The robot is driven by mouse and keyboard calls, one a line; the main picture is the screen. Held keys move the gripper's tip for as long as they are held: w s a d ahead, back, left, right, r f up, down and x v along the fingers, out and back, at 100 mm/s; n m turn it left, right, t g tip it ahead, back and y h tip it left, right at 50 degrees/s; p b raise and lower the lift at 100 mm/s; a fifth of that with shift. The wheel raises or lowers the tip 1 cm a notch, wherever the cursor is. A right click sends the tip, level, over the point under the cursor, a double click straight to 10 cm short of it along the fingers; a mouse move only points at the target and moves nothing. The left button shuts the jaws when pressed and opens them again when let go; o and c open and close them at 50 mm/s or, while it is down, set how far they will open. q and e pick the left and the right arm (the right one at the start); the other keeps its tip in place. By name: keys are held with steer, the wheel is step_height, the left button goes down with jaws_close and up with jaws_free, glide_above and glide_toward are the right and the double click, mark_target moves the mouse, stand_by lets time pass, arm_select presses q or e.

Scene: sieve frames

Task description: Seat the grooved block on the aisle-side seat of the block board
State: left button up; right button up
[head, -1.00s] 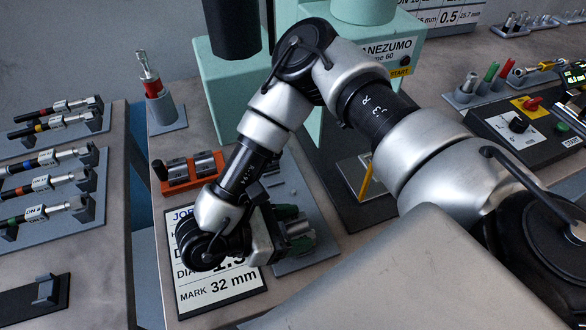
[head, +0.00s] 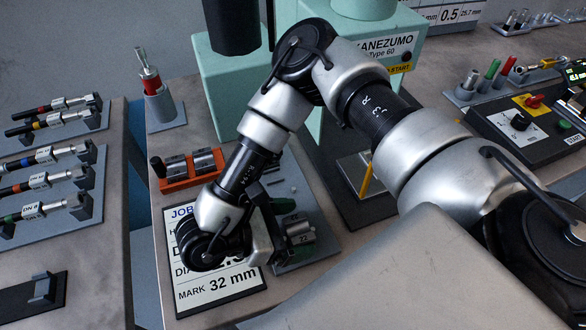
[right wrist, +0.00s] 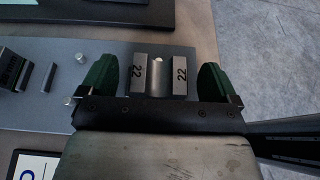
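The grooved block (right wrist: 159,76), grey metal with two raised sides marked 22 and a groove between them, stands at the right part of the grey block board (right wrist: 64,56) in the right wrist view. My right gripper (right wrist: 160,80) is open, with one green finger on each side of the block and a small gap at both sides. In the head view the block (head: 300,234) shows just beyond my right wrist, above or on the board (head: 290,264). I cannot tell how fully it rests in its seat. My left gripper is not in view.
A dark block (right wrist: 14,70) and small pins (right wrist: 48,77) are on the board's left. An orange rack (head: 178,183) with metal blocks, a job card (head: 215,290) and a green press (head: 390,40) are nearby. A control box (head: 520,125) stands to the right.

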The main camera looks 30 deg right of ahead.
steer(key=b+v, duration=0.1)
steer(key=v, duration=0.9)
steer(key=shift+b, duration=0.4)
steer(key=shift+w+a+r, duration=0.1)
steer(key=shift+a+r, duration=0.05)
steer(key=shift+a, duration=0.25)
